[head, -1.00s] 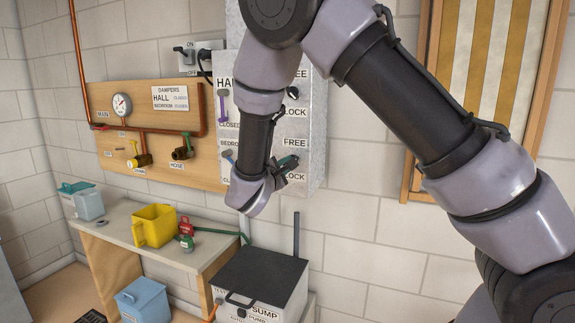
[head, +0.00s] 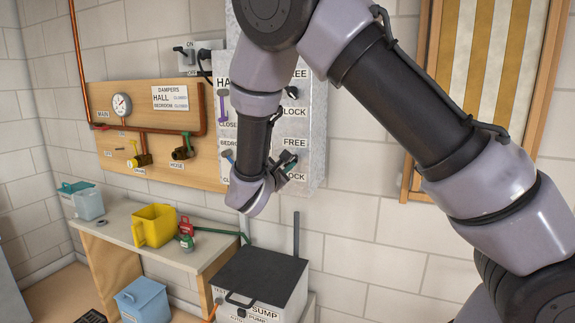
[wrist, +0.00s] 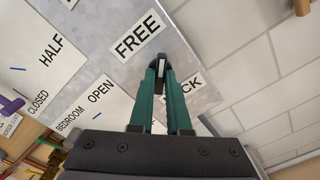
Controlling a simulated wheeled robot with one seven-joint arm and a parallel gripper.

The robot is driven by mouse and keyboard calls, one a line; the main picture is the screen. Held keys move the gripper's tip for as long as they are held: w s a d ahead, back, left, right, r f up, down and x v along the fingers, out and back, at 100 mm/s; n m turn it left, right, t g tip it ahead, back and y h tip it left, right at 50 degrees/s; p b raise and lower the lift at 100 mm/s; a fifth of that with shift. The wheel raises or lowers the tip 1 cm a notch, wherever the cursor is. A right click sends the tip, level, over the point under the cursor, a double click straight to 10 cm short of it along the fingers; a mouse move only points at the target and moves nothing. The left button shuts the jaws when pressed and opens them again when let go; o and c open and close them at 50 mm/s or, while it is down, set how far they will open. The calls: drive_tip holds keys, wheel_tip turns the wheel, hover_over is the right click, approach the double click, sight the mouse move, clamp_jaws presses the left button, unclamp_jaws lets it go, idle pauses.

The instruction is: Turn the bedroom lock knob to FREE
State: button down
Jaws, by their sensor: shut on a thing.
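The bedroom lock knob (wrist: 160,74) is black with a white stripe and sits on a grey metal panel (wrist: 105,25). My gripper (wrist: 160,66) has its green fingers shut on it in the wrist view. A FREE label (wrist: 138,37) lies to the upper left of the knob, and a LOCK label (wrist: 190,82), partly covered by a finger, to its lower right. In the head view my gripper (head: 284,164) is at the lower right of the panel, between FREE (head: 296,142) and LOCK (head: 298,177). It mostly hides the knob there.
Another black knob (head: 291,92) is above, with its own FREE and LOCK labels. A purple lever (head: 222,105) and a blue lever (head: 228,156) are on the panel's left. A dark-lidded sump box (head: 262,272) stands below.

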drive_tip(key=c, duration=0.9)
unclamp_jaws()
drive_tip(key=shift+s+a, duration=0.1)
drive_tip(key=v, duration=1)
drive_tip(key=shift+s+a, duration=0.1)
drive_tip(key=shift+s, duration=0.25)
